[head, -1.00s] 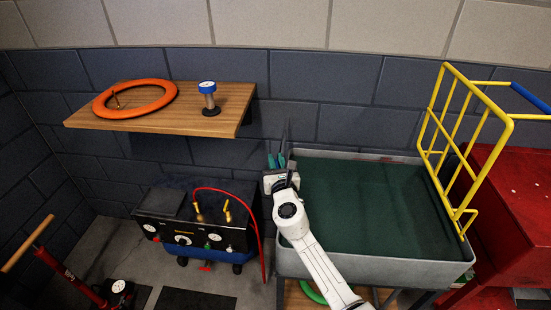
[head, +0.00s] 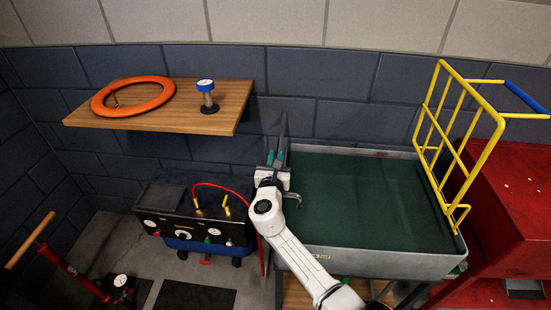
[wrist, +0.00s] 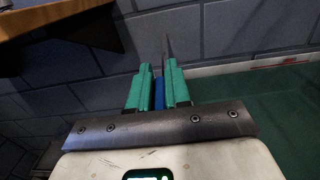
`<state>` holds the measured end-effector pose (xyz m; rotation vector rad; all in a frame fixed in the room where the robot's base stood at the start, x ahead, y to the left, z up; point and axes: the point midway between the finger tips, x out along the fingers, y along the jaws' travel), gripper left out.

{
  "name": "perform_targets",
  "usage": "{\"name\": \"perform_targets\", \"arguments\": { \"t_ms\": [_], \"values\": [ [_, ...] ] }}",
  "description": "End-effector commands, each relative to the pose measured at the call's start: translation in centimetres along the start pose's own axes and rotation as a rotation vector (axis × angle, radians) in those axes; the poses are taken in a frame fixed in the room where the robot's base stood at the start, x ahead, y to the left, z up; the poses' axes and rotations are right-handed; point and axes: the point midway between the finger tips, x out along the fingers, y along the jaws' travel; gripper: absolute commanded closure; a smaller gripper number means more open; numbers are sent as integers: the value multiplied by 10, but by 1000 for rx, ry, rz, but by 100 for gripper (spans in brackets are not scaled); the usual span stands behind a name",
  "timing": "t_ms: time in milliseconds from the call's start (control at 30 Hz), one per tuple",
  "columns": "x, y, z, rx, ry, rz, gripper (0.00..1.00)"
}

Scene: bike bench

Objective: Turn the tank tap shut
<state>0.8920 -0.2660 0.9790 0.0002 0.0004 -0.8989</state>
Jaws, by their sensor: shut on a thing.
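The grey tank (head: 440,262) with a dark green inside stands right of centre in the head view. A small grey hooked spout (head: 294,196), seemingly the tap's, shows at its left side, beside my wrist. My gripper (head: 275,157) is at the tank's back left corner, its green fingers pointing to the wall. In the wrist view, my gripper (wrist: 157,90) is shut on a narrow blue piece (wrist: 159,94), seemingly the tap handle. A thin grey upright (wrist: 168,48) rises just beyond the fingers. My wrist hides most of the tap body.
A wooden shelf (head: 217,121) left of my gripper holds an orange ring (head: 150,107) and a blue-topped gauge (head: 206,94). A black and blue compressor (head: 178,222) with a red hose stands below. A yellow rack (head: 487,112) rises at the tank's right, beside a red cabinet (head: 510,205).

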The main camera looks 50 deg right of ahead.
Motion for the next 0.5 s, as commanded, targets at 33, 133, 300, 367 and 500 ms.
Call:
{"name": "perform_targets", "arguments": {
  "t_ms": [33,133,300,367,500],
  "values": [
    [0,0,1,0,-1,1,100],
    [0,0,1,0,-1,2,80],
    [0,0,1,0,-1,1,63],
    [0,0,0,0,-1,1,62],
    [0,0,0,0,-1,1,62]
  ]
}}
